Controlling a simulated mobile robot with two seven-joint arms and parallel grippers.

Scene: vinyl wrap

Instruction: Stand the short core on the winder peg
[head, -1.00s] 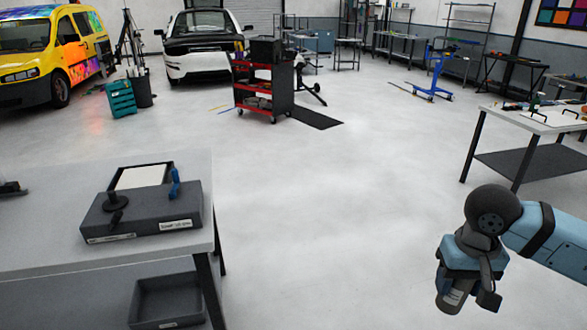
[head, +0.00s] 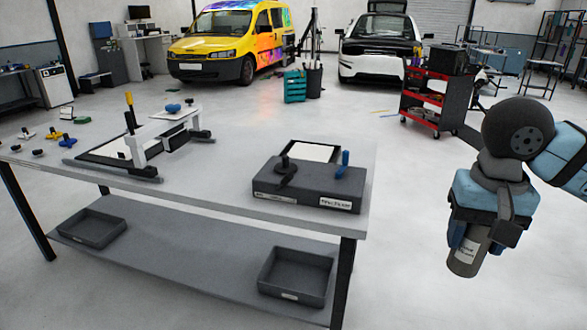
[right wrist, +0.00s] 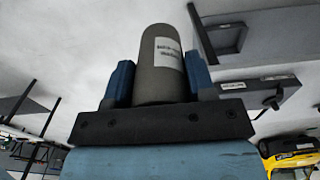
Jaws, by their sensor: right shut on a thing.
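My right gripper (head: 474,238) is shut on a grey cylindrical core with a white label (head: 466,258). The core hangs below the gripper, slightly tilted, over the open floor right of the table. In the right wrist view the core (right wrist: 160,85) sits between the two blue fingers (right wrist: 159,75). A dark grey box-shaped unit (head: 305,187) stands on the right end of the table. It carries a black upright post with a round base (head: 286,172), perhaps the winder peg, and a blue handle (head: 343,166). The core is well apart from it. My left gripper is out of view.
The table (head: 225,175) also holds a white-framed device (head: 150,140) and small clamps (head: 55,134) at the left. Grey trays (head: 296,275) sit on its lower shelf. A red tool cart (head: 430,100) stands behind. Floor between the table and my right arm is clear.

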